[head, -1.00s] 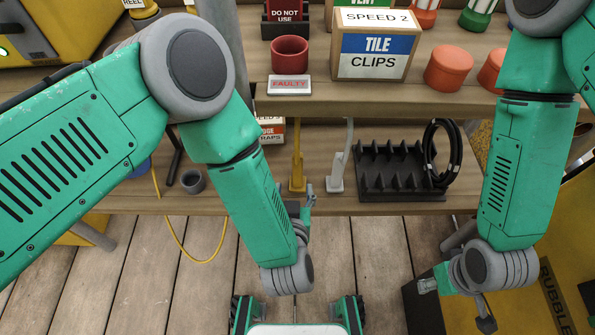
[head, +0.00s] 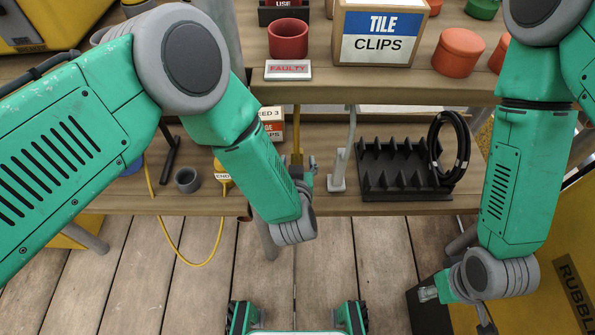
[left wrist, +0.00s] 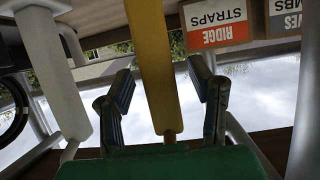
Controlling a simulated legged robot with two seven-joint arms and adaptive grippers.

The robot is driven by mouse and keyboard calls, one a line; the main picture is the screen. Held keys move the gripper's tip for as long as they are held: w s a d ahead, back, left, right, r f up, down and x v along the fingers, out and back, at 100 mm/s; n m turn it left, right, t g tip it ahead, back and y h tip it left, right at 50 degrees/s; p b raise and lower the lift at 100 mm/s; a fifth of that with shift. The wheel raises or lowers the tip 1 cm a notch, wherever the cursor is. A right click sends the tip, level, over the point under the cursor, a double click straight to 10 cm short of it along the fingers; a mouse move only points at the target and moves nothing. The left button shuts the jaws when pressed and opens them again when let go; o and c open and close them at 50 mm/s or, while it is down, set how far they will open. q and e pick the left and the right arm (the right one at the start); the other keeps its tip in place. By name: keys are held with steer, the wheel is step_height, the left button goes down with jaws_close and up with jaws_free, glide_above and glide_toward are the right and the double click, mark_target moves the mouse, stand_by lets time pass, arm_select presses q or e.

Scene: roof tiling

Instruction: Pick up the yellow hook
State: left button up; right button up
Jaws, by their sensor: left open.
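The yellow hook (head: 297,140) hangs upright below the upper shelf in the head view, its lower part hidden behind my left gripper (head: 306,176). In the left wrist view the yellow hook (left wrist: 152,65) runs between the two spread fingers of my left gripper (left wrist: 163,92), with gaps visible on both sides. My left gripper is open and not closed on it. My right gripper (head: 485,318) is low at the right of the head view, partly cut off by the frame; its fingers are not clear.
A pale hook (head: 341,165) stands close right of the yellow one; it also shows in the left wrist view (left wrist: 52,75). A black spiked rack (head: 400,180) with a coiled black cable (head: 450,150) is further right. A grey cup (head: 187,180) and yellow cord (head: 180,262) are left.

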mark_target(298, 154)
arm_select(q)
steer(key=shift+c, duration=0.4)
jaws_close()
steer(key=shift+r, duration=0.1)
steer(key=shift+r, duration=0.2)
step_height(298, 154, up, 3)
steer(key=shift+p, duration=1.05)
steer(key=s+p, duration=0.3)
steer(key=s, duration=1.5)
steer(key=shift+a+p, duration=0.3)
